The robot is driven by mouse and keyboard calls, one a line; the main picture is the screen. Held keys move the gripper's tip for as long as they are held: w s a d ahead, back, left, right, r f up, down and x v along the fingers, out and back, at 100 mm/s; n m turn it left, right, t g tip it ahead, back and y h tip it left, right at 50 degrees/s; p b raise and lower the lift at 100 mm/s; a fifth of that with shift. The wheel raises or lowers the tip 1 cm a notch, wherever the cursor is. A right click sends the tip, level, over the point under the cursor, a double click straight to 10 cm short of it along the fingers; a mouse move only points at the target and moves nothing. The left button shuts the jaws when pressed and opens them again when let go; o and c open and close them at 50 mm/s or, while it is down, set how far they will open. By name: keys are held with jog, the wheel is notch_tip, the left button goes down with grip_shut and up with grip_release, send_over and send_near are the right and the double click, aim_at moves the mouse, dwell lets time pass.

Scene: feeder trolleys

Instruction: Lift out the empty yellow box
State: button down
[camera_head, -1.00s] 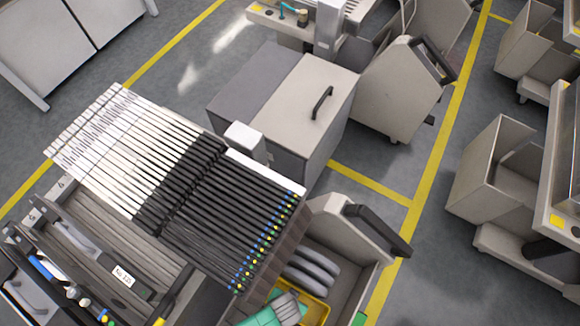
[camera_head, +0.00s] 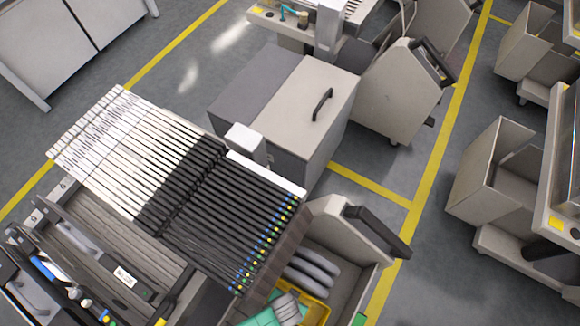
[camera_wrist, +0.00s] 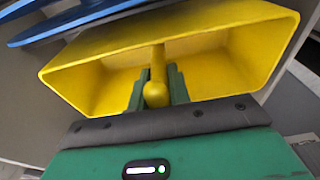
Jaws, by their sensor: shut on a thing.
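The yellow box (camera_wrist: 228,67) fills the upper wrist view, with its open side facing the camera. Its visible inside looks empty. A yellow post with a rounded end (camera_wrist: 156,92) stands in its middle. My gripper (camera_wrist: 157,84) has its green fingers on either side of this post and is shut on it. In the head view, part of the yellow box (camera_head: 318,289) shows low in the grey trolley (camera_head: 352,285), beside my green and grey gripper (camera_head: 284,309). The gripper and the picture's lower edge hide much of the box there.
Grey rounded reels (camera_head: 312,270) lie close behind the box. Blue discs (camera_wrist: 85,20) show at the upper left in the wrist view. The trolley's black handle (camera_head: 378,232) rises at its right. A feeder rack (camera_head: 190,190) stands left of the trolley.

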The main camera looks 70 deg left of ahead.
notch_tip(320, 180, up, 26)
jog(key=p, duration=1)
jog(key=shift+r+p, duration=0.2)
jog(key=shift+p, duration=0.1)
